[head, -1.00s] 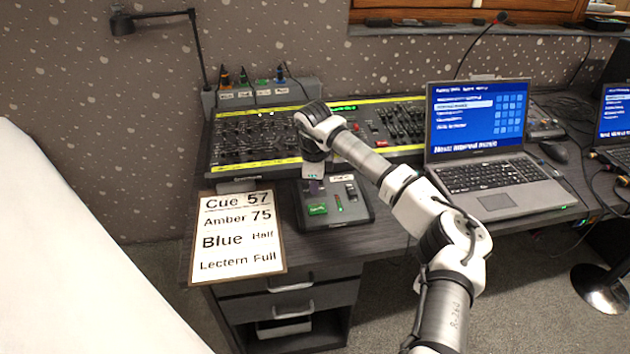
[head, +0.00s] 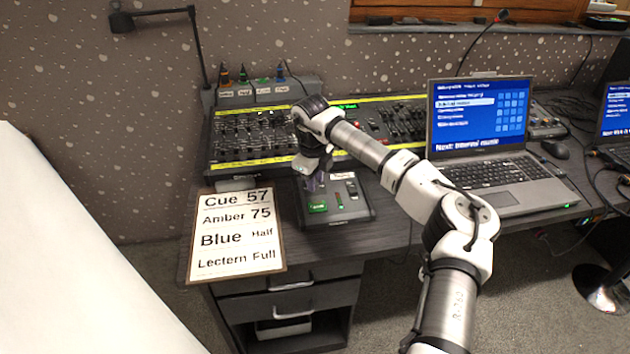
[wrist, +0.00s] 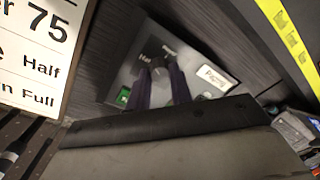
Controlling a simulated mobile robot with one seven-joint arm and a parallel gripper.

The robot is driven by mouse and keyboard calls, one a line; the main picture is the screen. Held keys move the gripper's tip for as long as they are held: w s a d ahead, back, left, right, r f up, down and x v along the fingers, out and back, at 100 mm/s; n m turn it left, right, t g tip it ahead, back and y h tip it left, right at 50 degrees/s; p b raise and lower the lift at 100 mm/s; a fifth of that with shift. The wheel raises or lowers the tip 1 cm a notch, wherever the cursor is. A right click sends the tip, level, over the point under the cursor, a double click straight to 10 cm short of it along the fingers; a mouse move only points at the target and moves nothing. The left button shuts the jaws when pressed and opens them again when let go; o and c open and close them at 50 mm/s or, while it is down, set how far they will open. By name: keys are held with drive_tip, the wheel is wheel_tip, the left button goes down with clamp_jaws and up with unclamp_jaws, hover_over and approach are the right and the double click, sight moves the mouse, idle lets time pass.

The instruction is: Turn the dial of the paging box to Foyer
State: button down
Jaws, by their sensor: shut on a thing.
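The paging box (head: 352,212) is a small dark grey box at the desk's front edge, with a green button (head: 318,207) and small controls on top. In the wrist view its face (wrist: 129,78) shows a white label, partly legible lettering and the green button (wrist: 123,97). My gripper (head: 314,184) points down over the box's left half. In the wrist view, its two dark fingers (wrist: 160,76) are shut on the small dark dial (wrist: 160,71). The fingers hide most of the dial, so its pointer setting cannot be read.
A printed cue card (head: 237,235) lies left of the box. The lighting desk with faders (head: 250,136) stands close behind it. An open laptop (head: 480,125) is to the right. A lamp (head: 123,22) rises at the back left. Bare desk (head: 390,222) shows right of the box.

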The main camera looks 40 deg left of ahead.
drive_tip(key=m+b, duration=0.1)
drive_tip(key=m, duration=0.5)
drive_tip(key=m+b, duration=0.1)
drive_tip(key=m, duration=0.4)
drive_tip(key=shift+a+m, duration=0.1)
drive_tip(key=shift+m, duration=0.3)
drive_tip(key=shift+g, duration=0.3)
drive_tip(key=c, duration=1.3)
unclamp_jaws()
drive_tip(key=shift+o, duration=0.2)
wheel_tip(320, 180, up, 14)
drive_tip(key=s+b, duration=0.1)
drive_tip(key=shift+s+d, duration=0.15)
drive_tip(key=shift+d, duration=0.05)
drive_tip(key=shift+f, duration=0.1)
